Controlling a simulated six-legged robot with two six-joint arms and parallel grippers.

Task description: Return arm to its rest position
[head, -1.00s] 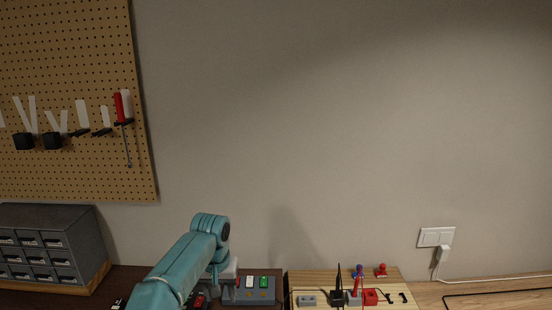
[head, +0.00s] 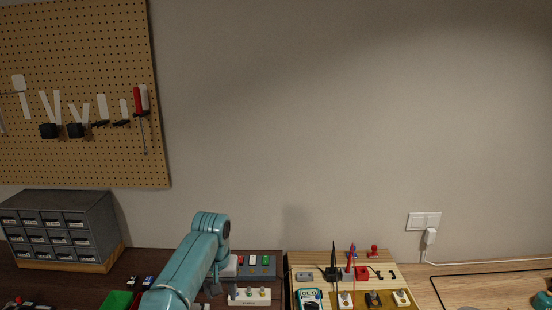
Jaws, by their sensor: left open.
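My left arm comes in from the bottom left of the head view, teal, bent at an elbow, with its forearm dropping down behind the upper link. My left gripper (head: 213,287) shows as a small dark shape at the end of that arm, just left of a cream pedal-like box. It is open, and I see nothing held in it. The arm hides part of the bench behind it.
A grey drawer cabinet (head: 62,228) stands at the left under a pegboard (head: 80,70) with tools. A grey unit with coloured switches (head: 256,270) and a cream box (head: 249,296) sit near the arm. A wooden board (head: 300,262) holds several small parts.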

